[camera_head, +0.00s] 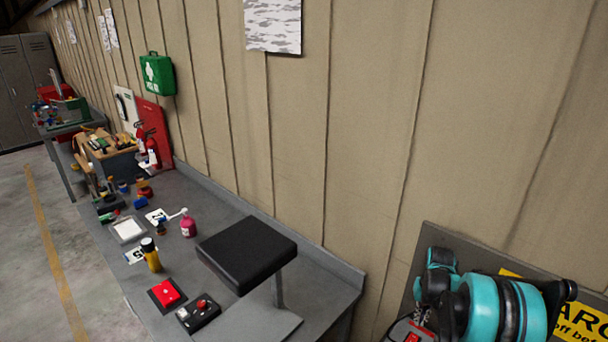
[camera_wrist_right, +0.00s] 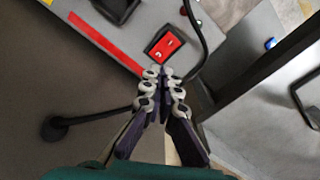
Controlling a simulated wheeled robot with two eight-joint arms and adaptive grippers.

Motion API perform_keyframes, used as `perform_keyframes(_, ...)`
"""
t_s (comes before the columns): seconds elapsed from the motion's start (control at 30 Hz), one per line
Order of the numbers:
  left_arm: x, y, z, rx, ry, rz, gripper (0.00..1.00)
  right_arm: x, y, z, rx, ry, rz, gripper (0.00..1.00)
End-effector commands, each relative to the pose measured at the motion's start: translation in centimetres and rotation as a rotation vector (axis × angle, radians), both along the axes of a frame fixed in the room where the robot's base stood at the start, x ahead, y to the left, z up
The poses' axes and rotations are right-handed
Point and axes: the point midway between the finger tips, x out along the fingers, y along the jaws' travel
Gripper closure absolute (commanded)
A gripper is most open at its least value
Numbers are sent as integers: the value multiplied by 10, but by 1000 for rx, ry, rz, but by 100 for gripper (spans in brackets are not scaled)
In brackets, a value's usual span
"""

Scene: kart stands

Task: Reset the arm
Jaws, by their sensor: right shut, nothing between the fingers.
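My right arm (camera_head: 492,305), teal and black, is at the lower right of the head view, near the wall and to the right of the workbench. In the right wrist view my right gripper (camera_wrist_right: 163,75) is shut and empty, its fingertips together. Beyond the fingertips a small red panel on a black base (camera_wrist_right: 164,45) shows on a grey surface; how far apart they are is hard to tell. My left gripper is in neither view.
The grey workbench (camera_head: 215,200) runs along the ribbed wall. On it are a raised black pad (camera_head: 247,252), a red box (camera_head: 166,293), a black switch box (camera_head: 198,313), a yellow-black can (camera_head: 151,257) and a pink bottle (camera_head: 188,227). Concrete floor (camera_head: 45,250) lies open at left.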

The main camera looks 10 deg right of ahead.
Motion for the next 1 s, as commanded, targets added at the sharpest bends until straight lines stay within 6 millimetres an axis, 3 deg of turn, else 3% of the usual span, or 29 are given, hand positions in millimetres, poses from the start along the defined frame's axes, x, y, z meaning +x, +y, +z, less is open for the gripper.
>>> perform_keyframes(0.17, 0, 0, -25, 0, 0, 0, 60, -3, 35, 19, -26, -52, 41, 100)
perform_keyframes(0.27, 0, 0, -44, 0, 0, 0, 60, -11, 66, 36, -48, -106, 77, 100)
perform_keyframes(0.53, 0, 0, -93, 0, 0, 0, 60, -54, 150, 61, -95, -265, 174, 100)
perform_keyframes(0.77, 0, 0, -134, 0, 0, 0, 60, -109, 211, 49, -116, -406, 256, 100)
perform_keyframes(1.0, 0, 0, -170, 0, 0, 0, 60, -161, 254, 14, -117, -541, 328, 100)
